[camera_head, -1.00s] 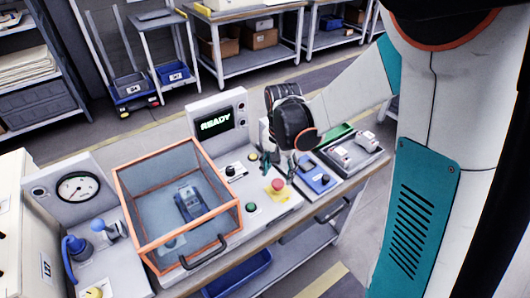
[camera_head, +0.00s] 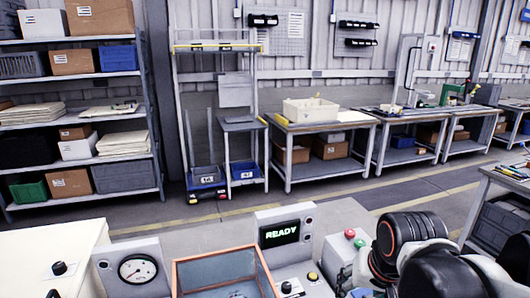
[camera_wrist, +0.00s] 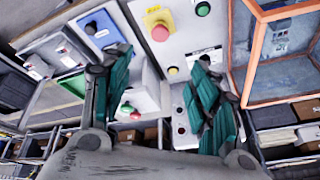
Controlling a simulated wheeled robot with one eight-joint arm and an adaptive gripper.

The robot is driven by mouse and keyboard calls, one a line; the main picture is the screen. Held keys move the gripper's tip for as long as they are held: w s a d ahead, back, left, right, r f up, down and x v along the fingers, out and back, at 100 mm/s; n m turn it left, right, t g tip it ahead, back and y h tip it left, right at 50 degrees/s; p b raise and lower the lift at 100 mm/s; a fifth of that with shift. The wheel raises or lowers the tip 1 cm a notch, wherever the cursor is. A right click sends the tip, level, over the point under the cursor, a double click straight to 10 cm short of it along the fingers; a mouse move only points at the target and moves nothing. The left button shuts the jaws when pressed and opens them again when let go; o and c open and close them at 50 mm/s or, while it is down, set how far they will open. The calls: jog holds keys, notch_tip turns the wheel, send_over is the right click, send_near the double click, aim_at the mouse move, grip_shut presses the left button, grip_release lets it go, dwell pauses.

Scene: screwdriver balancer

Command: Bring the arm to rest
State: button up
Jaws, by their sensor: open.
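My gripper (camera_wrist: 160,100) is open and empty in the wrist view, its two teal-padded fingers apart with the bench machine's panel behind them. In the head view my black and white arm is at the lower right, and the gripper's fingertips are not clearly seen there. The balancer's display (camera_head: 280,233) reads READY. The orange-framed clear enclosure (camera_head: 225,272) stands left of the arm, cut by the lower edge; it also shows at the upper right of the wrist view (camera_wrist: 258,60).
A dial gauge (camera_head: 138,268) stands at the lower left. A red emergency button (camera_wrist: 160,32) and a blue box (camera_wrist: 97,30) lie near the fingers in the wrist view. Shelves (camera_head: 80,88) and worktables (camera_head: 325,122) line the back, with open floor before them.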

jog(key=s+r+n+t, duration=0.2)
jog(key=s+n, duration=0.1)
jog(key=s, duration=0.3)
jog(key=shift+r+t, duration=0.35)
jog(key=shift+t, duration=0.05)
jog(key=shift+s, duration=0.1)
dwell(1.4)
